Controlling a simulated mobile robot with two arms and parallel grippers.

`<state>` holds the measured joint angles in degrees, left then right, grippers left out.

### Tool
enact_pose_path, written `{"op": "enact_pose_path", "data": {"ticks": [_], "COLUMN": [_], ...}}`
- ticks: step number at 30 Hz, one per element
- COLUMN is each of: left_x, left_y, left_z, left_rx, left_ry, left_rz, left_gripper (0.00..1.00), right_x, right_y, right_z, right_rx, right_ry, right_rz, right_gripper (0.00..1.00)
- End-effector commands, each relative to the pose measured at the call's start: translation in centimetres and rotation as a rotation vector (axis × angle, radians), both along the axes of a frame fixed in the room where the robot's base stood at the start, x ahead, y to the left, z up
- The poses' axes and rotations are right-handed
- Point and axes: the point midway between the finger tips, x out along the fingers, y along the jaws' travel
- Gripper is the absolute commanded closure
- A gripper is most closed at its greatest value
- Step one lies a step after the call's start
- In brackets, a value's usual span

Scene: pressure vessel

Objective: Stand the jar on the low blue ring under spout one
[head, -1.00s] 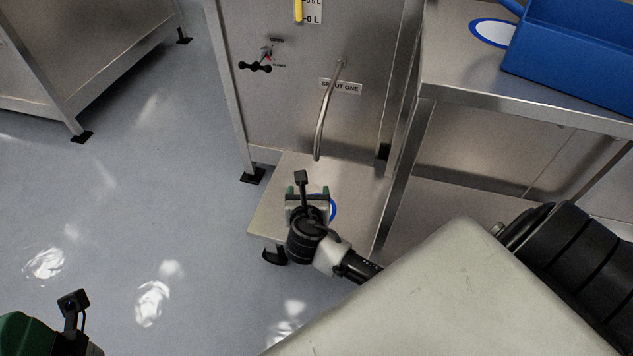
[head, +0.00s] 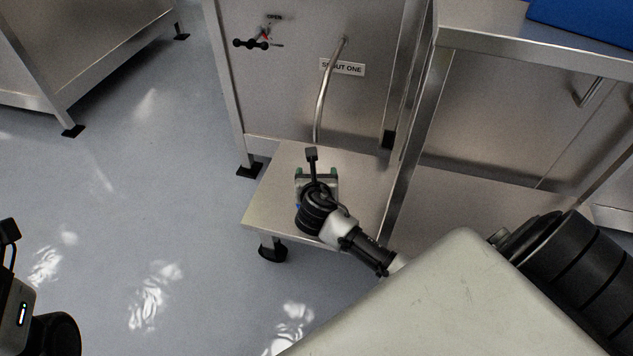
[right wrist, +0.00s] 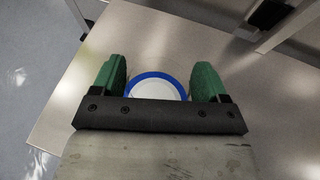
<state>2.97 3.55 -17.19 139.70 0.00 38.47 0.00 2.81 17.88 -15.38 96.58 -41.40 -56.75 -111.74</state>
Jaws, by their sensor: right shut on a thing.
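My right gripper (head: 317,174) is over the low steel shelf, just below the lower end of spout one (head: 322,90) in the head view. In the right wrist view its green fingers (right wrist: 167,84) are shut on the jar (right wrist: 160,90), which is clear and shows only as a faint outline. The blue ring with a pale middle (right wrist: 136,81) shows between the fingers, behind or through the jar. In the head view my gripper and wrist cover the jar and nearly all the ring. I cannot tell whether the jar touches the shelf.
The low shelf (head: 270,208) has bare room left of my gripper. A black-handled valve (head: 251,43) is on the vessel front, beside the spout. A steel table leg (head: 408,150) stands close on the right. A blue bin (head: 585,18) is on the table.

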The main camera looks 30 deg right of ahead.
Motion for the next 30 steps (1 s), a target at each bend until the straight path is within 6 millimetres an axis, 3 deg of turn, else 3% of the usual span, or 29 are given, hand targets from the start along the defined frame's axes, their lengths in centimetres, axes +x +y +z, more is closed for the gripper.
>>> {"op": "enact_pose_path", "data": {"ticks": [13, 14, 18, 27, 30], "left_x": [-0.03, -0.03, -0.04, -0.07, -0.03], "left_y": [-0.04, -0.03, -0.04, -0.05, 0.02], "left_z": [0.32, 0.29, 0.28, 0.4, 0.55], "left_rx": [0.001, 0.002, 0.001, 0.001, -0.001], "left_ry": [-0.013, -0.012, -0.013, -0.015, 0.0], "left_rz": [0.001, 0.001, 0.001, 0.0, 0.0], "left_gripper": [0.53, 0.53, 0.53, 0.53, 0.53], "right_x": [0.11, 0.11, 0.1, 0.04, -0.85], "right_y": [-0.09, -0.09, -0.08, -0.04, 0.61], "right_z": [-0.35, -0.39, -0.38, -0.05, 0.6], "right_rx": [0.0, 0.0, 0.0, 0.001, 0.001], "right_ry": [0.0, 0.0, 0.0, -0.001, 0.002], "right_rz": [0.0, 0.0, 0.0, 0.001, 0.002], "right_gripper": [0.52, 0.22, 0.01, 0.0, 0.0]}}
